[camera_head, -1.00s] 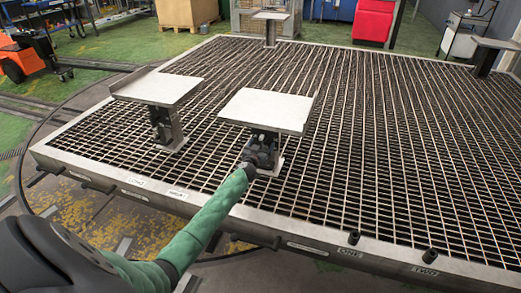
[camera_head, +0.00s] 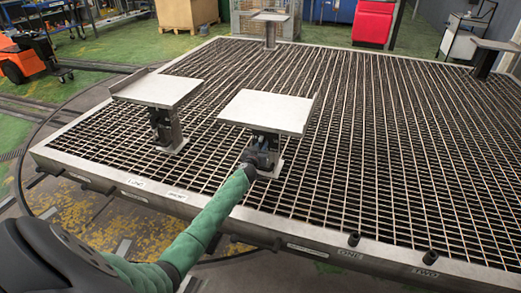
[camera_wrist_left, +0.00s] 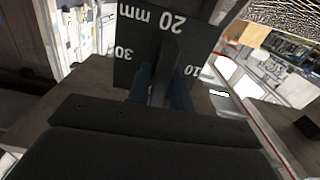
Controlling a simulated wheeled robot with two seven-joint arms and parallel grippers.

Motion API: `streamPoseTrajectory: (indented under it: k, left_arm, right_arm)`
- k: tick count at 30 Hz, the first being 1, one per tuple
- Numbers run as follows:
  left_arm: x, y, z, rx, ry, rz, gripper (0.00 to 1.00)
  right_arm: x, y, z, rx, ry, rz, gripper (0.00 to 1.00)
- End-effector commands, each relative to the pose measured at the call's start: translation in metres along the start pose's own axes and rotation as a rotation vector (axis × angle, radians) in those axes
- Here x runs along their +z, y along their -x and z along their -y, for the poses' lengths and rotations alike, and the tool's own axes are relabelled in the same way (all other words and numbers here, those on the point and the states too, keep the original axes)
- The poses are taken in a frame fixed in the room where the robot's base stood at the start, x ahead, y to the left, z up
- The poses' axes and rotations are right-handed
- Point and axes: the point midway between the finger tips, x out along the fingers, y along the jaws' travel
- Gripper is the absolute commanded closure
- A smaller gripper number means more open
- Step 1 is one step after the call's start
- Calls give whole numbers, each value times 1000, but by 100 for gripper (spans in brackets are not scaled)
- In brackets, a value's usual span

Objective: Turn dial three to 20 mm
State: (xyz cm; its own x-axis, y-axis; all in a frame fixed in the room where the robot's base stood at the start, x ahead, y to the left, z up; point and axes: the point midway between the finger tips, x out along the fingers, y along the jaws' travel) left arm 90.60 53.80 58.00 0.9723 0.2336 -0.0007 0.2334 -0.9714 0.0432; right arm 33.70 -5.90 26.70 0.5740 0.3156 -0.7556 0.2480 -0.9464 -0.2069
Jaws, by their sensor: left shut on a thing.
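In the left wrist view, a dark dial plate (camera_wrist_left: 125,68) bears white marks for 10, 20 mm and 30. A dark upright handle (camera_wrist_left: 171,62) stands before it, its far end towards the 20 mm mark; exact alignment is hard to judge. My left gripper (camera_wrist_left: 163,88) is shut on this handle. In the head view, my left gripper (camera_head: 255,165) is at the post under the front middle metal plate (camera_head: 268,110); the dial is too small to read there. No number three is legible on the dial. My right gripper is not in view.
A second plate on a post (camera_head: 157,89) stands to the left on the grating (camera_head: 370,150). Two more stand at the far edge (camera_head: 269,16) and far right (camera_head: 496,44). Labels ONE and TWO mark the front rim (camera_head: 390,262). The grating's middle is clear.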

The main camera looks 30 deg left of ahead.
Motion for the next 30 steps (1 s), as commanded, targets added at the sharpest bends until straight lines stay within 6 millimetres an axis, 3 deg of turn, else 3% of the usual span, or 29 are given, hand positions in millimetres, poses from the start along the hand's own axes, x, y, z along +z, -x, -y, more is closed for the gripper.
streamPoseTrajectory:
  k: [9,30]
  left_arm:
    - [-1,0,-1,-1,323,0,100]
    - [-1,0,0,-1,670,0,100]
  right_arm:
    - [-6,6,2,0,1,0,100]
    - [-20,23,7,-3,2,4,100]
